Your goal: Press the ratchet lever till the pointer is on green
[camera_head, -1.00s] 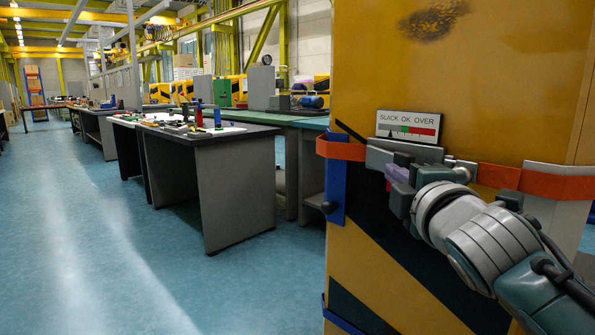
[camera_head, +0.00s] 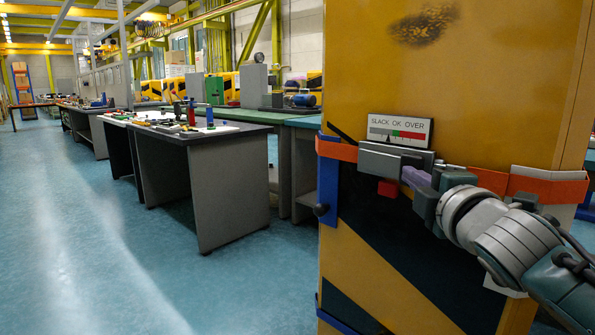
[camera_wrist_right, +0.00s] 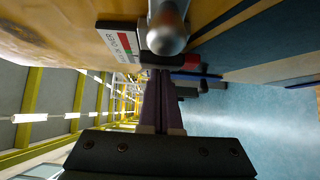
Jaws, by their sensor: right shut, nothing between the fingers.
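The ratchet's grey housing (camera_head: 393,160) sits on an orange strap around a yellow cabinet. Its gauge (camera_head: 400,131), marked SLACK, OK, OVER, stands on top with grey, green and red bands. A red block (camera_head: 388,188) shows below the housing. A silver rod with a rounded end (camera_wrist_right: 167,35), seemingly the lever, shows close above my fingers in the wrist view. My right gripper (camera_head: 413,177) has its purple fingers shut and empty, beside the housing's lower right. Whether they touch it is unclear. My left gripper is out of view.
The orange strap (camera_head: 340,149) runs across the cabinet (camera_head: 450,90) and over a blue corner piece (camera_head: 329,185) with a dark knob. Workbenches (camera_head: 225,190) with small items stand at left. The blue floor between is clear.

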